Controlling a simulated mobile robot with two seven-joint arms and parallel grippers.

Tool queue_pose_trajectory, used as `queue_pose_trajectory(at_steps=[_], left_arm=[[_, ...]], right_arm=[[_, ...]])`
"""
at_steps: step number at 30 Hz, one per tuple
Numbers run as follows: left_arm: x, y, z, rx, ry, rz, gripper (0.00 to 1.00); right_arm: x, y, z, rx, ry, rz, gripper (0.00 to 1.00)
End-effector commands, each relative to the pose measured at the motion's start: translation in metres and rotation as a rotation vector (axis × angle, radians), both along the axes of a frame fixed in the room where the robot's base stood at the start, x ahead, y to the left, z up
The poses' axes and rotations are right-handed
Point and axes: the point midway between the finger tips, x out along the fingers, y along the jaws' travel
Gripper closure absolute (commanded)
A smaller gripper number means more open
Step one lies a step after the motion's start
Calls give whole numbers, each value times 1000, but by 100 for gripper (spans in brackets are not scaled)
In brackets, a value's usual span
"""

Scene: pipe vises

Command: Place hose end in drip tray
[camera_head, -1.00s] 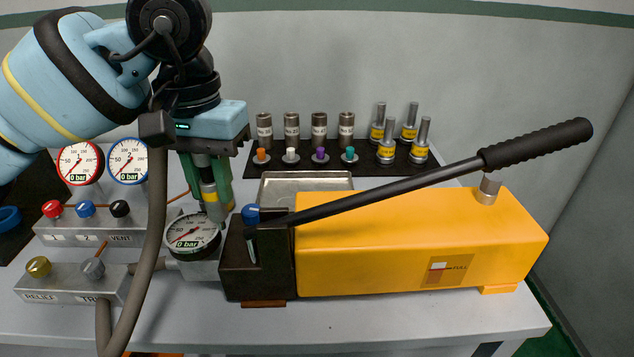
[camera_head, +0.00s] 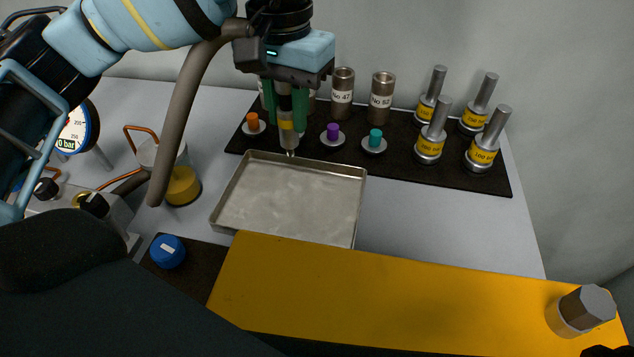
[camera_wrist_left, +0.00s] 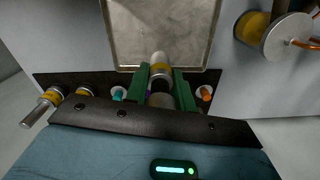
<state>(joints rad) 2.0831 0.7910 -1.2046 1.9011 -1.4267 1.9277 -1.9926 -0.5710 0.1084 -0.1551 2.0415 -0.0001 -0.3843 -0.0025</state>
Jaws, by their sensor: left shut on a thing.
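My left gripper (camera_head: 286,124) is shut on the hose end (camera_head: 286,104), a metal fitting with a yellow band held between green fingers. The hose end points down, and its thin tip appears at the far rim of the drip tray (camera_head: 290,203). The drip tray is a shallow, empty metal tray. In the left wrist view the hose end (camera_wrist_left: 160,66) overlaps the tray's near edge, with the tray (camera_wrist_left: 160,33) beyond. I cannot tell its height above the tray. The grey hose (camera_head: 183,110) hangs to the left. My right gripper is not in view.
A black mat (camera_head: 400,150) behind the tray carries small coloured-knob parts, labelled cylinders and yellow-banded weights. The yellow pump body (camera_head: 400,295) lies in front of the tray. Gauges and valves stand left. A large dark shape covers the lower left. Bare table lies right of the tray.

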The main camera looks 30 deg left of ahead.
Motion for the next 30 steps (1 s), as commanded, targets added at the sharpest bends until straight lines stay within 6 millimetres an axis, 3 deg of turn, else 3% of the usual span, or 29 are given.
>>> queue_pose_trajectory(at_steps=[2, 10, 21, 30], left_arm=[[0, 0, -12, -2, -2, -1, 100], [-1, 0, -18, -1, -6, 0, 100], [-1, 0, -72, -2, -5, 1, 100], [-1, 0, -81, -2, -6, 1, 100]], right_arm=[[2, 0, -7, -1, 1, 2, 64], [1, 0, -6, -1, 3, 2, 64], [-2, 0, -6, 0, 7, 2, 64], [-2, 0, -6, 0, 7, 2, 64]])
